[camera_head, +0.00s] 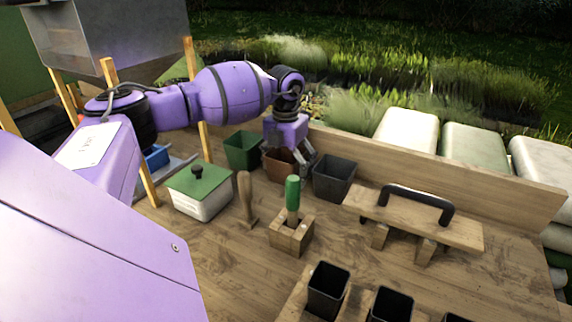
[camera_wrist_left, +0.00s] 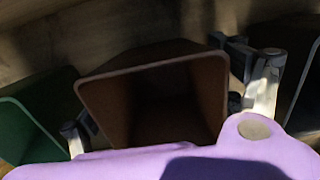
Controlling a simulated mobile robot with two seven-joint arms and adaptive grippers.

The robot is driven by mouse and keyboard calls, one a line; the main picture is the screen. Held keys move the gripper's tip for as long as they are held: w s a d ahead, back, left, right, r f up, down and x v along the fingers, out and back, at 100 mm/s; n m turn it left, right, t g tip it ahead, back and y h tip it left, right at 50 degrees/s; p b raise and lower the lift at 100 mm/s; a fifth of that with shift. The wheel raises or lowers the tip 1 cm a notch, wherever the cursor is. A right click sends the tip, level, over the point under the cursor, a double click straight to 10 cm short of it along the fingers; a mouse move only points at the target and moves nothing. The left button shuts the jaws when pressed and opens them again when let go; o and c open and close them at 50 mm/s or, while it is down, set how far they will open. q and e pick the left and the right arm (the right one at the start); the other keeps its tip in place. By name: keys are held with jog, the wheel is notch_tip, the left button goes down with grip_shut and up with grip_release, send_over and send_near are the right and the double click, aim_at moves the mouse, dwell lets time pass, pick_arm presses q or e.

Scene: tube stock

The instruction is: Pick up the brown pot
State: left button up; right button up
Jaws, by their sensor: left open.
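The brown pot (camera_head: 278,164) stands upright on the wooden bench near the back board, between the green pot and a dark pot. In the left wrist view the brown pot (camera_wrist_left: 165,105) fills the middle, its square mouth facing the camera. My left gripper (camera_head: 294,158) is at the pot, pointing down and partly covering it in the head view. In the wrist view the gripper (camera_wrist_left: 168,102) has its fingers apart, one on each side of the pot. I cannot tell whether either finger touches it. My right gripper is not in view.
A green pot (camera_head: 242,150) and a dark pot (camera_head: 334,178) stand close on either side. In front are a green-lidded box (camera_head: 201,191), a wooden dibber (camera_head: 246,200) and a wooden block (camera_head: 291,236) holding a green-handled tool. A handled wooden board (camera_head: 420,220) is at right.

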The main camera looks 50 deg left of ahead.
pick_arm(q)
jog(key=c, duration=1.2)
